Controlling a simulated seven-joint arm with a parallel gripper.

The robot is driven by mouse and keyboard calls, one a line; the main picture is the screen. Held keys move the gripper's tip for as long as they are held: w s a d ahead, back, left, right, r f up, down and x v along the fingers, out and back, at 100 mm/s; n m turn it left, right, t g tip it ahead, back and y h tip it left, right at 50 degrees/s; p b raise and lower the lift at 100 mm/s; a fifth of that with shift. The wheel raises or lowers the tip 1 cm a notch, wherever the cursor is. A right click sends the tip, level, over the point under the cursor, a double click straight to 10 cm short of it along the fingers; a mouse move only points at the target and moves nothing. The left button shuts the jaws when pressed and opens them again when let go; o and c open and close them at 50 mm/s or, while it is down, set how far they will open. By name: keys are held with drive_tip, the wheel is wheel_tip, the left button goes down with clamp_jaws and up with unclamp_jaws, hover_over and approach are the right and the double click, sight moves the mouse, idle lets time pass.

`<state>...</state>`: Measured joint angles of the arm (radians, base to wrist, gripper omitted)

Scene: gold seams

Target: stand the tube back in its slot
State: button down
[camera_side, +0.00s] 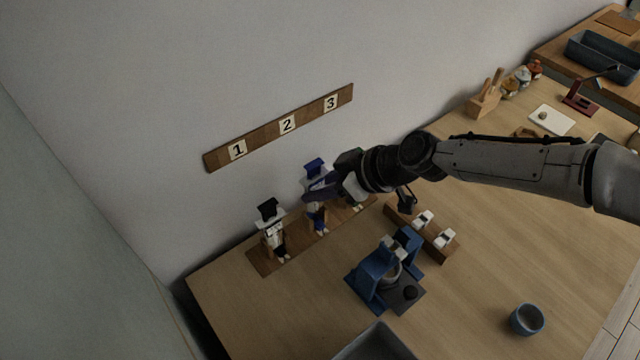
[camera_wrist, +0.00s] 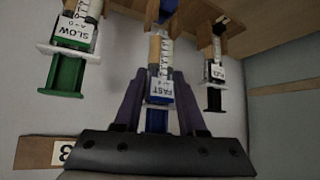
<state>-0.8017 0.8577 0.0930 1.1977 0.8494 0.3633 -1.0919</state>
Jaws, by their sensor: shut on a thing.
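The blue tube, syringe-like with a "FAST" label (camera_wrist: 160,88), is between the fingers of my gripper (camera_wrist: 155,100), which is shut on it. In the side view its blue top (camera_side: 315,165) stands upright in the middle of the row, and my gripper (camera_side: 322,187) comes at it from the right. The wooden slot board (camera_side: 296,241) lies below, along the wall. I cannot tell whether the tube's lower end is seated in a slot. A black-topped tube (camera_side: 268,209) stands at the left. A green "SLOW" tube (camera_wrist: 66,75) shows in the wrist view.
A wall strip (camera_side: 262,132) carries numbers 1, 2 and 3. A blue stand (camera_side: 383,276), a block with white pieces (camera_side: 434,240) and a blue cup (camera_side: 527,319) are on the table. A grey tray (camera_side: 376,344) is at the front edge. Bare table lies right of the stand.

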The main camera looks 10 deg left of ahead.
drive_tip(key=shift+f, duration=1.9)
idle(2.2)
drive_tip(key=shift+c, duration=1.4)
unclamp_jaws()
drive_tip(key=shift+d, duration=0.1)
drive_tip(key=v, duration=1.3)
idle(0.4)
drive_tip(key=shift+r, duration=0.15)
